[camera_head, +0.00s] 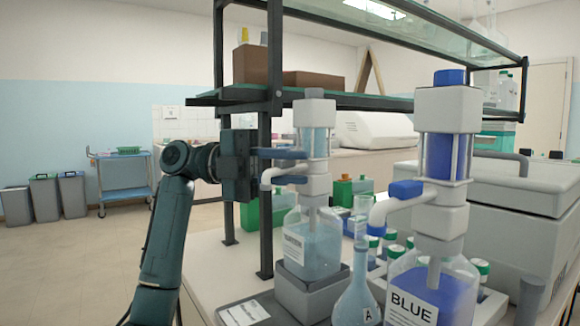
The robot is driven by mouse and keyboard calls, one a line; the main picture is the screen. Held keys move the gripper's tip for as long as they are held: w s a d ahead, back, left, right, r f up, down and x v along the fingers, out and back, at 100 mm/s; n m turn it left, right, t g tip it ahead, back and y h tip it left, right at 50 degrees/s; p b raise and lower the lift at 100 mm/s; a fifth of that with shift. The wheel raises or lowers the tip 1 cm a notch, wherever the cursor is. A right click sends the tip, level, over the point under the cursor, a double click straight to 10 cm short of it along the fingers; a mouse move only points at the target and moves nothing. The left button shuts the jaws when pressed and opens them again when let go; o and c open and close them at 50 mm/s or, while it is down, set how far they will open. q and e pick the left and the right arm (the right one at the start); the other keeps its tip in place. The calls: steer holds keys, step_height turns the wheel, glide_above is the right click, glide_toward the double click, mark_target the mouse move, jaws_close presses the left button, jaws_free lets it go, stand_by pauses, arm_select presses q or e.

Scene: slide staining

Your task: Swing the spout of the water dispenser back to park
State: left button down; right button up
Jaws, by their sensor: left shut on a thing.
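The water dispenser (312,241) is a clear bottle of pale blue liquid with a white pump head, standing on a grey block. Its white spout (267,177) points left from the pump head and bends down at its tip. My left gripper (283,164) reaches in from the left at spout height. Its jaws are shut on the spout, though the exact contact is partly hidden and small. My right gripper is not in view.
A dispenser labelled BLUE (436,290) stands at the front right, its spout pointing left. A flask marked A (357,299) stands between the dispensers. Green-capped bottles are behind. A shelf frame post (265,215) rises close behind my left gripper.

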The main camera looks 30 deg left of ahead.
arm_select(q)
steer(key=shift+a+m+g, duration=0.4)
steer(key=shift+m+g, duration=0.2)
steer(key=shift+g, duration=0.5)
steer(key=c, duration=1.2)
jaws_free()
steer(key=shift+c, duration=0.2)
steer(key=shift+a, duration=0.1)
steer(key=s+a+p, duration=0.1)
steer(key=s+a, duration=0.1)
steer(key=a, duration=1.1)
